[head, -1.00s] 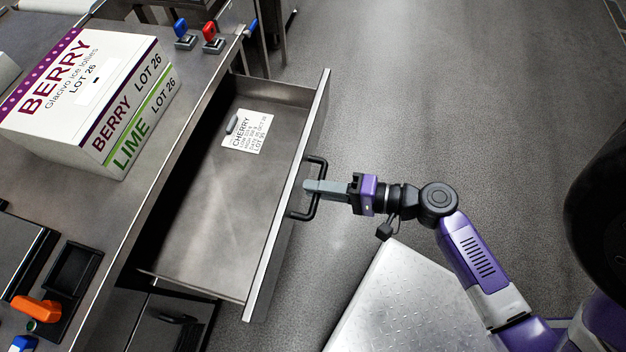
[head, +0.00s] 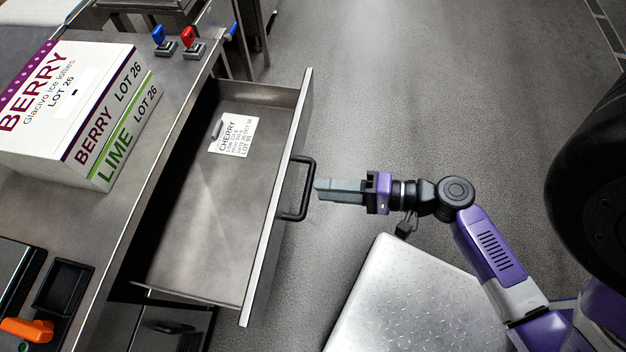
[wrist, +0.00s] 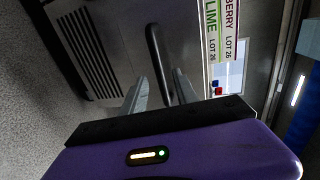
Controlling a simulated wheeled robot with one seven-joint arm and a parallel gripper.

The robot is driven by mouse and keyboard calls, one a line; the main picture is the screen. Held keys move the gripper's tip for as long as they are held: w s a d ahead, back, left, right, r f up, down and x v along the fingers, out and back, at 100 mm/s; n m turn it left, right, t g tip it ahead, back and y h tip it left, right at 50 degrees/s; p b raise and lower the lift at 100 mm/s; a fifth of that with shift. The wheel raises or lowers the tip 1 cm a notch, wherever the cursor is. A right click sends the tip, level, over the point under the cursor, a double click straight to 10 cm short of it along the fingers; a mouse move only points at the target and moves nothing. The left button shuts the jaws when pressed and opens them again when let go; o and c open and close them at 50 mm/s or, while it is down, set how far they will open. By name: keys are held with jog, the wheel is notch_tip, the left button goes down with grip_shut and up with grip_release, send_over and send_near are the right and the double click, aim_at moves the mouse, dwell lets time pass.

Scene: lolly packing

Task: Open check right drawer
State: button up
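The metal drawer (head: 200,215) under the counter is pulled out. A white card (head: 234,135) reading CHERRY, LOT 95 lies on its floor near the back end, with a small grey piece at one corner. The drawer looks otherwise empty. Its black bar handle (head: 309,190) is on the front panel. My gripper (head: 318,190) is just outside the handle, apart from it and holding nothing. In the wrist view its two fingers (wrist: 161,80) are spread, with the handle (wrist: 157,62) ahead of the gap.
A metal plate (head: 410,300) is below my arm.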

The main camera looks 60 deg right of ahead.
jog(key=shift+v, duration=1.45)
jog(key=shift+w+d, duration=0.1)
jog(key=d+f+g+h, duration=0.2)
jog(key=d+f+h, duration=0.2)
jog(key=d+h, duration=0.2)
jog(key=s+a+r+n+t+p, duration=0.1)
jog(key=s+a+r+n+p, duration=0.1)
jog(key=a+r+n, duration=0.5)
jog(key=s+a+r+n+t+y+p, duration=0.1)
jog(key=s+a+r+n+p, duration=0.2)
jog(key=r, duration=1.2)
jog(key=a+n+p, duration=0.2)
jog(key=a+n, duration=0.2)
jog(key=a, duration=0.2)
jog(key=shift+s+p, duration=0.2)
jog(key=shift+p, duration=0.1)
